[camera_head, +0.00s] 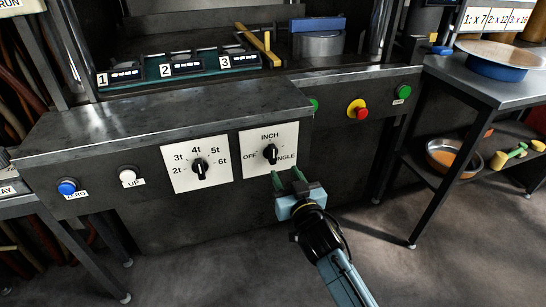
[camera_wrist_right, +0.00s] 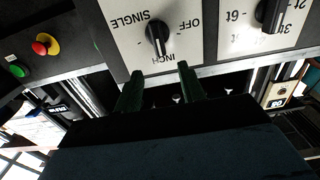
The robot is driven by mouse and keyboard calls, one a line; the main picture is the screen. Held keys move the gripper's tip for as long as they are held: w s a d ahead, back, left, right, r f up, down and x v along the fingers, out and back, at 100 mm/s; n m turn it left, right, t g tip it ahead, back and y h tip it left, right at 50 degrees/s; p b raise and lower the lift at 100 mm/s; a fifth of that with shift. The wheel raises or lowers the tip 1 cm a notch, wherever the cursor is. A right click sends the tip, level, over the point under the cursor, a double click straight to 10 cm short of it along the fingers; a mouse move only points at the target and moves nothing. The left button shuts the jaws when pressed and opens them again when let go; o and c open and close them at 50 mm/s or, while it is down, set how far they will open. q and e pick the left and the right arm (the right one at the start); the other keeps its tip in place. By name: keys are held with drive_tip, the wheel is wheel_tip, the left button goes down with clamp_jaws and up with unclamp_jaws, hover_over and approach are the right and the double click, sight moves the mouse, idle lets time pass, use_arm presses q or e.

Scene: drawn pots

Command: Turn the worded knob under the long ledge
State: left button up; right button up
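The worded knob (camera_head: 270,154) is black and sits on a white plate (camera_head: 285,137) under the long grey ledge (camera_head: 170,115). The plate reads OFF, INCH and a partly covered word that the wrist view shows as SINGLE. The knob also shows in the right wrist view (camera_wrist_right: 157,36), its bar roughly in line with INCH. My right gripper (camera_head: 287,174) is in front of the plate's lower right part. In the wrist view its two green fingers (camera_wrist_right: 160,70) are apart and empty, with the knob beyond their tips, not between them. My left gripper is not in view.
A numbered knob (camera_head: 200,169) on its own white plate is to the left. A white UP button (camera_head: 128,175) and a blue button (camera_head: 67,187) are further left. A red button (camera_head: 361,113) and a green button (camera_head: 404,91) are to the right. A side table (camera_head: 500,90) stands at right.

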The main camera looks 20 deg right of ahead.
sight(274, 153)
drive_tip(key=w+b, duration=0.1)
drive_tip(key=w, duration=0.3)
drive_tip(key=w+b, duration=0.1)
drive_tip(key=w, duration=0.3)
drive_tip(key=shift+w+a+f, duration=0.15)
drive_tip(key=shift+w, duration=0.25)
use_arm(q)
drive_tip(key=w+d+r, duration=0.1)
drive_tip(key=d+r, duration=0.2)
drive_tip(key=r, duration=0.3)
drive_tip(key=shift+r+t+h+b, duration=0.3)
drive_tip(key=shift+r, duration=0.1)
use_arm(e)
drive_tip(key=shift+w, duration=0.5)
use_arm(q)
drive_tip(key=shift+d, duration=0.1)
use_arm(e)
clamp_jaws()
